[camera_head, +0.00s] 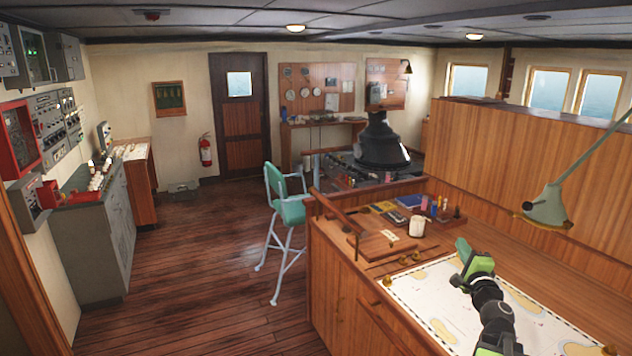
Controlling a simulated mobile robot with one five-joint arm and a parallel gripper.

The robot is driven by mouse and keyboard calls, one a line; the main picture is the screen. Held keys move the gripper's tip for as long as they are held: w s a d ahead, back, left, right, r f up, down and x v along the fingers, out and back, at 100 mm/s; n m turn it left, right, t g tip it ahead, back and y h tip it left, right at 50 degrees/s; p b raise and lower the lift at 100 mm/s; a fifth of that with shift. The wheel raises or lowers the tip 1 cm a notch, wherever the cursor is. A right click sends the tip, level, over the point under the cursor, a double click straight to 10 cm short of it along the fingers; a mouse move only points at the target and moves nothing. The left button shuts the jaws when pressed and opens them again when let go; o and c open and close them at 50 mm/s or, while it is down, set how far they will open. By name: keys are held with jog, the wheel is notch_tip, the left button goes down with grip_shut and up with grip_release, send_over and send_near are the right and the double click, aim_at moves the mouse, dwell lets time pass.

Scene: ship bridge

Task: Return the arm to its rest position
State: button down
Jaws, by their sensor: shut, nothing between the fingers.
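My arm reaches up from the bottom right over the chart table (330,236). My gripper (462,262), green and black, is at the arm's far end, above the upper left part of the paper chart (437,317). It is shut and holds nothing. The arm is stretched out away from me, and its black and grey links cover part of the chart. I cannot tell how high the gripper is above the chart.
A white mug (417,226), small books and pens stand at the table's back. A lamp (546,207) hangs on the right. A teal high chair (286,211) stands left of the table. The wooden floor (190,275) is clear between chair and grey console (92,240).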

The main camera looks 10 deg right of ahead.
jog(key=w+a+f+n+g+y+b, duration=0.15)
jog(key=a+f+n+y, duration=0.3)
jog(key=a, duration=0.75)
jog(key=w+a+f+n+g+y+b, duration=0.1)
jog(key=a+f+n+g+y, duration=0.3)
jog(key=a, duration=0.7)
jog(key=w+a+f+n+y+b, duration=0.2)
jog(key=a+f+n, duration=0.3)
jog(key=a, duration=0.7)
jog(key=s+a+f+n+g+h+b, duration=0.1)
jog(key=s+a+f+n+g, duration=0.35)
jog(key=f, duration=0.35)
jog(key=s+a+f+n+g+b, duration=0.1)
jog(key=s+a+f+n+g, duration=0.3)
jog(key=f, duration=0.4)
jog(key=s+d+f+g+h, duration=0.4)
jog(key=s+d+g+h, duration=0.1)
jog(key=s+d, duration=0.5)
jog(key=shift+s+f+m+h, duration=0.2)
jog(key=shift+s+m+h, duration=0.1)
jog(key=shift+s+h, duration=0.4)
jog(key=shift+s, duration=0.1)
